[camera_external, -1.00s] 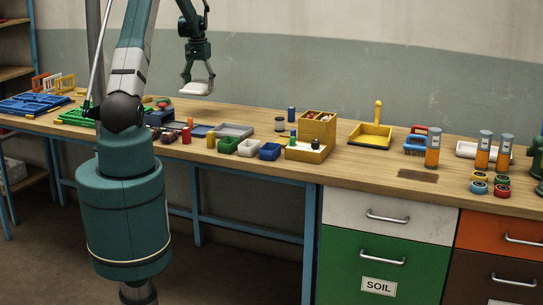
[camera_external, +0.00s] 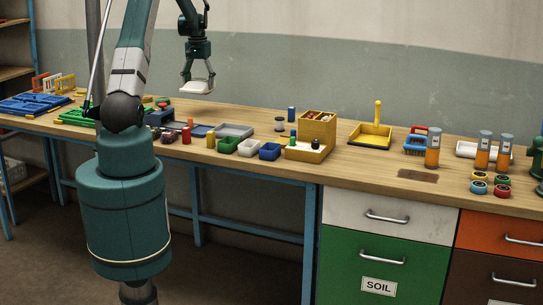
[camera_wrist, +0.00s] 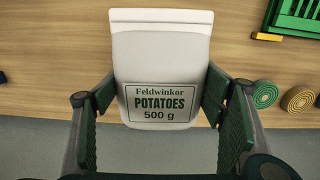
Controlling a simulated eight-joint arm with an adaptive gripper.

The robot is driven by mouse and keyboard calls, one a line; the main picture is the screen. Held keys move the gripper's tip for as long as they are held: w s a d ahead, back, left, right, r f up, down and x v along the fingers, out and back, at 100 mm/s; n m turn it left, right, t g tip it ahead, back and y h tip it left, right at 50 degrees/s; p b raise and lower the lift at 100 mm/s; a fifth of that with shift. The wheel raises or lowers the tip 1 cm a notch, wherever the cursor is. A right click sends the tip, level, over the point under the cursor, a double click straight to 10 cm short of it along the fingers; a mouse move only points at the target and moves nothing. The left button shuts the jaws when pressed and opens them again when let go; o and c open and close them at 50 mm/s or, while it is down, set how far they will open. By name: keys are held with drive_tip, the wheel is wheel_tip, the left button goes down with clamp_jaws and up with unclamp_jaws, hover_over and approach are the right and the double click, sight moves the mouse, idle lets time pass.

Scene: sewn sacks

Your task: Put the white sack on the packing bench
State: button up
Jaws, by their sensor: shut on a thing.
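The white sack (camera_wrist: 160,60) fills the middle of the wrist view, with a green printed label reading "Feldwinkor POTATOES 500 g". My gripper (camera_wrist: 160,103) is shut on it, with one green finger pad against each side. In the external view the white sack (camera_external: 197,87) hangs small and pale between the fingers of my gripper (camera_external: 197,78), above the bench top. The packing bench (camera_external: 270,178) is a long wooden top on blue legs; its bare wood also shows below the sack in the wrist view (camera_wrist: 60,50). The sack appears apart from the bench.
Small bins (camera_external: 249,147), a wooden box (camera_external: 317,125) and a yellow dustpan (camera_external: 370,135) stand on the bench right of my gripper. Orange-filled jars (camera_external: 432,150) stand further right. The wrist view shows a green crate (camera_wrist: 295,18) and round rolls (camera_wrist: 264,94) at right.

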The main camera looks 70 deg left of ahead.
sight(201, 81)
wheel_tip(201, 81, up, 11)
drive_tip(key=shift+f, duration=0.2)
drive_tip(key=shift+w+d+r, duration=0.15)
drive_tip(key=shift+w+d, duration=0.2)
drive_tip(key=shift+w, duration=0.15)
drive_tip(key=w+d+m, duration=0.9)
drive_tip(key=w+d, duration=2.5)
drive_tip(key=d, duration=0.2)
drive_tip(key=w+d+m, duration=0.3)
drive_tip(key=d, duration=1.3)
drive_tip(key=w+d+m, duration=0.3)
drive_tip(key=d, duration=1.3)
drive_tip(key=w+d+m, duration=0.3)
drive_tip(key=d, duration=1.2)
wheel_tip(201, 81, down, 11)
drive_tip(key=d, duration=0.1)
drive_tip(key=shift+s, duration=0.2)
drive_tip(key=shift+f, duration=0.2)
